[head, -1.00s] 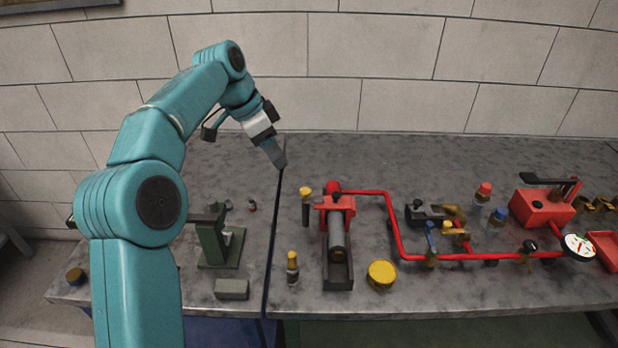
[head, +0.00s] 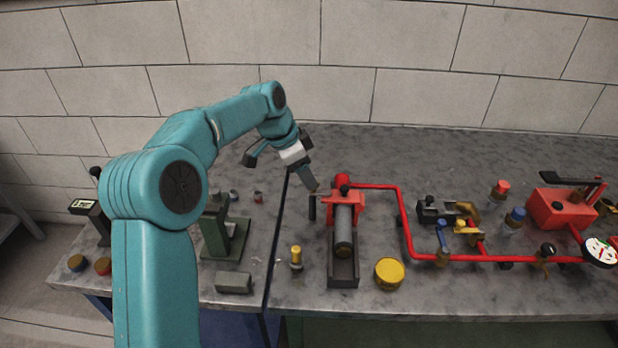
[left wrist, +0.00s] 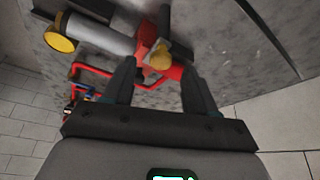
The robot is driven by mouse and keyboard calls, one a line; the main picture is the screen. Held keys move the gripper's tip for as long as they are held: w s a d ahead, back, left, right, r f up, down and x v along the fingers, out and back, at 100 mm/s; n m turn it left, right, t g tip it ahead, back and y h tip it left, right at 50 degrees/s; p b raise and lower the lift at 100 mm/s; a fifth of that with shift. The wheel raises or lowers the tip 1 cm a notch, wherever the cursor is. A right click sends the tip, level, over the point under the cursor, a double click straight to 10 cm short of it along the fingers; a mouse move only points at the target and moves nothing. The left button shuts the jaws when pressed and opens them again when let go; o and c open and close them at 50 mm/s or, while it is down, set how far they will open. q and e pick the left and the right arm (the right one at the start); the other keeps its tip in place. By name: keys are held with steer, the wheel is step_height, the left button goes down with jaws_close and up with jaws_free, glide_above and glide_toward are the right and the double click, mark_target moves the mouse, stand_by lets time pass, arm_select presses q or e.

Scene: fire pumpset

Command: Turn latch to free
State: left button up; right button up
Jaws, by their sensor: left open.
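A red clamp block (head: 345,208) stands at the back end of a dark cradle (head: 343,272) that holds a grey cylinder (head: 343,232). In the left wrist view, a small yellow knob (left wrist: 161,57) sits against the red block (left wrist: 150,40); I take it for the latch. My left gripper (head: 314,187) is open, its tip beside the red block's left side. In the left wrist view its fingertips (left wrist: 157,70) lie on either side of the knob, and I cannot tell whether they touch it. In the head view the gripper hides the knob. My right gripper is not in view.
A red pipe (head: 404,225) runs right from the block to valves and a gauge (head: 599,252). A yellow round cap (head: 389,272) and a small yellow-topped fitting (head: 296,257) stand near the cradle. A green stand (head: 220,240) is at left. The bench behind is clear.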

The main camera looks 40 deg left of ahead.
arm_select(q)
steer(key=shift+x, duration=1.2)
steer(key=shift+w+f, duration=0.1)
steer(key=c, duration=1.1)
steer(key=shift+o, duration=0.2)
